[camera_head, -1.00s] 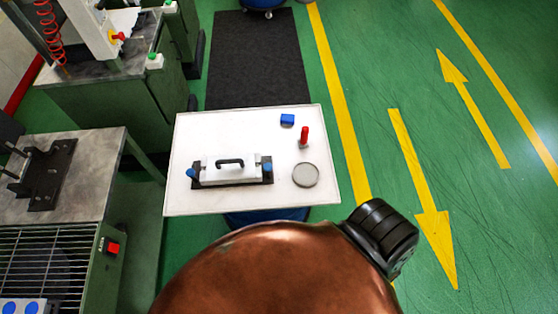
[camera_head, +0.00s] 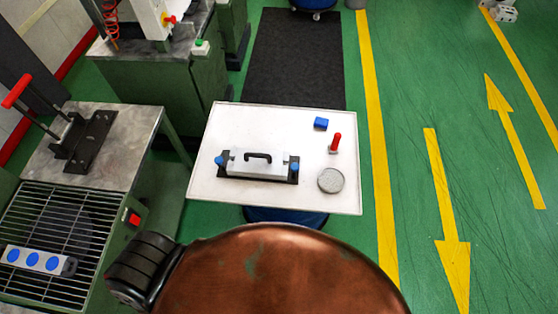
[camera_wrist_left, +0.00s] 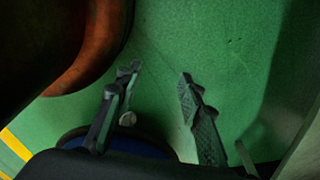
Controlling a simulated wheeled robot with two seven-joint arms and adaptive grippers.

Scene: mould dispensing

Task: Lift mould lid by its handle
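The mould (camera_head: 256,167) sits on a white table (camera_head: 228,125) in the head view. It has a pale block-like lid, a dark base and a blue knob at each end. A black bridge-shaped handle (camera_head: 258,156) stands on its top. Neither gripper shows in the head view, and both are away from the handle. In the left wrist view my left gripper (camera_wrist_left: 159,72) has its two fingers spread, with only green floor between the tips. My right gripper is in no view.
A blue block (camera_head: 321,124), a red-topped item (camera_head: 336,142) and a grey disc (camera_head: 331,180) stand on the table's right side. At left are a metal bench (camera_head: 134,150), a black fixture (camera_head: 88,145) and a grate (camera_head: 50,212) bearing a blue-spotted bar (camera_head: 34,261). Green floor lies open at right.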

